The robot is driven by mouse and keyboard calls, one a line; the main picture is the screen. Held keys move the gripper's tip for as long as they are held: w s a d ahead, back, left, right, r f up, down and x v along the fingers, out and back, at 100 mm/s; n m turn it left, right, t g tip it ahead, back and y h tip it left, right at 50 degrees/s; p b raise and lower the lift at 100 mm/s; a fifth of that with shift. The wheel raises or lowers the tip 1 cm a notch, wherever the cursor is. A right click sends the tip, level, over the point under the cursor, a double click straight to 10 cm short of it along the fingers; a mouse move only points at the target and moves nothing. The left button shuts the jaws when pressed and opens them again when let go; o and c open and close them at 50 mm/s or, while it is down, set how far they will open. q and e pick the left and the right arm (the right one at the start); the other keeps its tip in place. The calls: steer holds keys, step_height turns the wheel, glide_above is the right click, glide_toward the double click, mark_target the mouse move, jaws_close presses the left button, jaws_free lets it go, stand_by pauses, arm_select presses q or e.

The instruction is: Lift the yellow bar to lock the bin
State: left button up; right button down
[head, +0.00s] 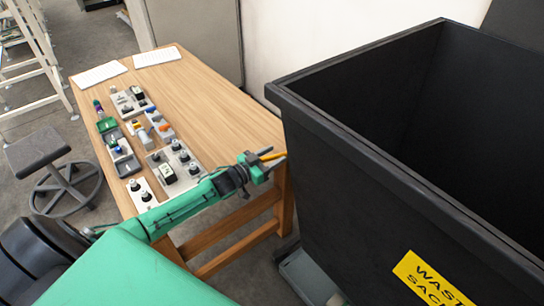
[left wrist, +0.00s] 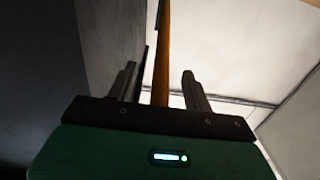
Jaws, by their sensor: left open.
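The black bin (head: 375,165) fills the right side of the head view, with a yellow "WASTE SACKS" label on its side. My left gripper (head: 277,158) is open beside the bin's left side, below its rim. The yellow bar (head: 269,155) shows as a short yellow piece at the gripper's fingers. In the left wrist view the bar (left wrist: 162,45) stands upright between the two spread fingers of the left gripper (left wrist: 160,70), with a gap to the right finger. Its lower end is hidden behind the gripper body. My right gripper is not in view.
A wooden table (head: 215,110) stands left of the bin, close to my left forearm, with several control boxes (head: 170,165) and white sheets (head: 100,73) on it. A stool (head: 60,165) and white racks (head: 30,60) stand at the far left.

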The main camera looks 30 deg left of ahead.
arm_select(q)
steer(key=shift+s+a+p, duration=0.2)
steer(key=shift+s+p, duration=0.15)
steer(key=shift+s, duration=0.1)
steer(key=p+v, duration=0.4)
steer(key=v, duration=0.8)
steer(key=shift+p, duration=0.3)
steer(key=shift+f, duration=0.1)
